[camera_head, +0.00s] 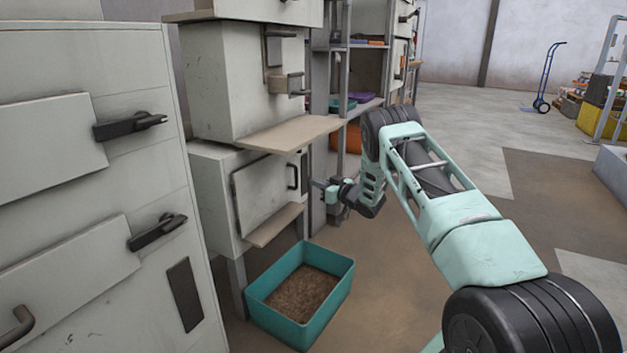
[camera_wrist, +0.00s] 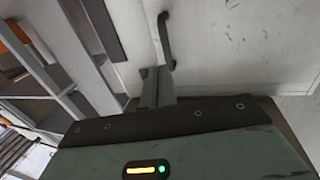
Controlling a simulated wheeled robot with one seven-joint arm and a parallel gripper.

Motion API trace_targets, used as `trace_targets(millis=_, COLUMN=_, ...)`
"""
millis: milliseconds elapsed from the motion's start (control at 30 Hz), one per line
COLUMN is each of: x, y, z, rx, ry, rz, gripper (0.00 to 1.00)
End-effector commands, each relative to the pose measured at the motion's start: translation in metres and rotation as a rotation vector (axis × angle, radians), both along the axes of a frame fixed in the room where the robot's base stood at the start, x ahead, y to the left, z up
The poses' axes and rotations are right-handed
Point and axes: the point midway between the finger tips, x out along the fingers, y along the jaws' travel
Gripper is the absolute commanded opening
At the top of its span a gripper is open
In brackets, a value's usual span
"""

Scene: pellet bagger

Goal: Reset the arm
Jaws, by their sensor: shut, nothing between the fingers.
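My arm reaches from the lower right of the head view toward the white pellet bagger (camera_head: 213,180). My gripper (camera_head: 316,184) is just right of the bagger's lower door (camera_head: 262,196) and its dark handle (camera_head: 292,176). In the wrist view my gripper (camera_wrist: 153,85) is shut and empty, with its fingers just below the lower end of the dark handle (camera_wrist: 165,40). Whether the fingertips touch the handle or door is hard to tell. The door looks shut.
A teal bin (camera_head: 330,308) of brown pellets stands on the floor below the door. Two ledges (camera_head: 290,133) jut from the bagger. A grey cabinet (camera_head: 90,200) fills the left, and shelving (camera_head: 362,108) stands behind. The floor at the right is open, with a hand truck (camera_head: 548,78) far back.

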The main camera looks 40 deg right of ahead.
Motion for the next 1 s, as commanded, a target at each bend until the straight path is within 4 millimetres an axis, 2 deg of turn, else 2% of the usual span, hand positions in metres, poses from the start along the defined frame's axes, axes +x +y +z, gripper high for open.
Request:
trace_targets(millis=300, x=-0.047, y=-0.012, z=0.004, rx=0.001, ry=0.003, rz=-0.003, gripper=0.0)
trace_targets(millis=500, x=-0.069, y=-0.016, z=0.003, rx=0.0, ry=0.001, rz=-0.002, gripper=0.0)
trace_targets(millis=833, x=-0.075, y=-0.017, z=0.001, rx=-0.002, ry=0.001, rz=-0.002, gripper=0.0)
trace_targets(millis=1000, x=-0.062, y=-0.006, z=0.022, rx=-0.027, ry=0.055, rz=-0.052, gripper=0.0)
